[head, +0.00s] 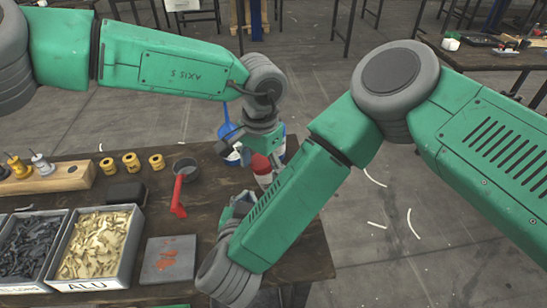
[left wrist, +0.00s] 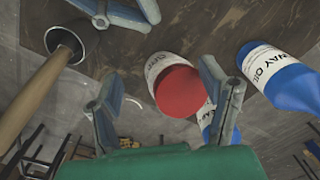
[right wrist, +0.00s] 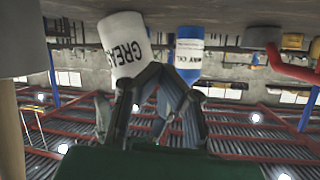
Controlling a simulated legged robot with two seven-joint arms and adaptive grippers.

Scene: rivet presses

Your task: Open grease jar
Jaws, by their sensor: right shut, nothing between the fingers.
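The grease jar, white with a red lid (head: 260,163), stands near the table's far right edge, partly hidden by my arms in the head view. In the left wrist view the red lid (left wrist: 184,92) lies between the spread fingers of my left gripper (left wrist: 165,105), which is open. Contact with the lid cannot be told. In the right wrist view the white jar body (right wrist: 121,45) with its GREASE label appears inverted. My right gripper (right wrist: 160,75) is shut and empty, its fingertips in front of or beside the jar. In the head view my right forearm largely hides this gripper.
A blue way oil bottle (left wrist: 285,80) stands close beside the jar. Bins of parts (head: 96,243) and a grey plate (head: 168,260) occupy the near table.

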